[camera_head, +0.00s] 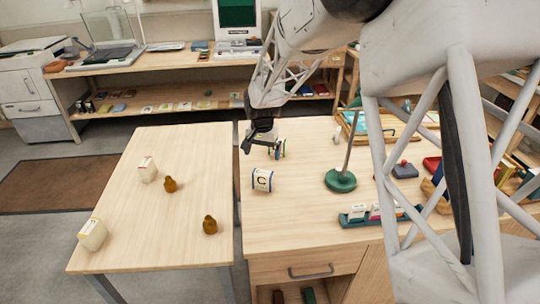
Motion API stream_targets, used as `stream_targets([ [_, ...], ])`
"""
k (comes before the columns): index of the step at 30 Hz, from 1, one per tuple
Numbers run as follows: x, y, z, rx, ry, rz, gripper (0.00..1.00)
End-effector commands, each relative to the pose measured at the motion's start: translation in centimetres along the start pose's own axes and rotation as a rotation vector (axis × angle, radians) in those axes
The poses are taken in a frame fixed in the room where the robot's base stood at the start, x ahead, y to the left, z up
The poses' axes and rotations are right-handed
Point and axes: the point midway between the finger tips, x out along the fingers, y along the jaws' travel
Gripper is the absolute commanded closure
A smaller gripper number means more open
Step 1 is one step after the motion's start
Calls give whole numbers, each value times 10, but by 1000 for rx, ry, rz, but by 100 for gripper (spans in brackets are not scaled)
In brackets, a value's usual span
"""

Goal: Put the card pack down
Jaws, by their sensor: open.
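A small white pack with blue and yellow edges and a dark letter C (262,180) stands on the right desk near its left edge. It looks most like the card pack, though I cannot be sure. My gripper (262,150) points down just behind and above it in the picture, with its fingers apart and nothing visibly between them. Another small pale box with a yellow-green edge (281,149) stands behind the gripper, partly hidden by it.
The left table (140,230) holds a pale box (148,169), a cream container (92,235) and two brown bottle-like pieces (170,184). A gap separates the tables. A green round stand base (340,180) and a rack of small items (375,213) are on the right desk (290,225).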

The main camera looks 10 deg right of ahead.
Motion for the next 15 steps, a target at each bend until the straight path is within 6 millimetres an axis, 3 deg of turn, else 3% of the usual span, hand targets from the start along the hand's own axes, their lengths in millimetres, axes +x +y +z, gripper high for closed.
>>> stream_targets([
  [8,-4,3,2,-3,3,-2,0],
  [15,-34,24,20,-27,19,-10,0],
])
